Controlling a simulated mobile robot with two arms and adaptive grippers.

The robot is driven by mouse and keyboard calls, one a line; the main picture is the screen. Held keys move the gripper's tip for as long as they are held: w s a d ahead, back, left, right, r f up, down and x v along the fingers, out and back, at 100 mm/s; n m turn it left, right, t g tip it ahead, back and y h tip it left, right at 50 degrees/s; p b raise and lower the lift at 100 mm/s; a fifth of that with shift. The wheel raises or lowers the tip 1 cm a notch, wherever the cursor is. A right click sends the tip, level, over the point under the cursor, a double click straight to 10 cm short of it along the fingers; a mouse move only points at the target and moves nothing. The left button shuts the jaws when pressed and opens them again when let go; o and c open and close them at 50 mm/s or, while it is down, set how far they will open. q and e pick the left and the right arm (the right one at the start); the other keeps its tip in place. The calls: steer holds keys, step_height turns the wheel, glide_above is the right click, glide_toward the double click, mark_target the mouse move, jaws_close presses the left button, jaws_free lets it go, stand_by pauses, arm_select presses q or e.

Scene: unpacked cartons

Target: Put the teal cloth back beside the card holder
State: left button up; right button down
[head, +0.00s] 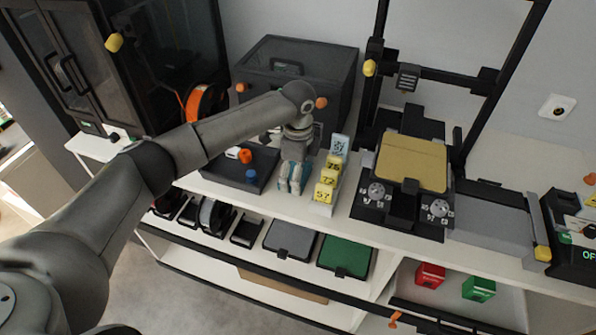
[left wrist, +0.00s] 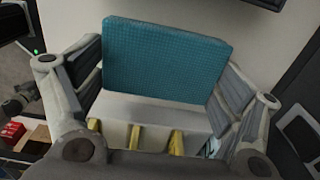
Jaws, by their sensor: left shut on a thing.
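The teal cloth (left wrist: 165,58) is a flat, textured rectangle between the two fingers of my left gripper (left wrist: 165,85) in the left wrist view. My left gripper (head: 292,185) is shut on it; in the head view the gripper is just left of the card holder and hides most of the cloth. The card holder (head: 322,207) is a white stepped stand with numbered yellow cards and a pale blue one at the back. I cannot tell whether the cloth touches the shelf. My right gripper is not in view.
A dark tray (head: 215,177) with small orange, white and blue items lies left of the gripper. A 3D printer with a tan plate (head: 412,163) stands right of the card holder. A dark box (head: 296,75) stands behind.

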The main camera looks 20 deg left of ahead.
arm_select(q)
steer(key=shift+f, duration=0.1)
steer(key=o, duration=0.8)
step_height(320, 180, up, 12)
steer(key=shift+r+b, duration=0.15)
steer(key=shift+b, duration=0.6)
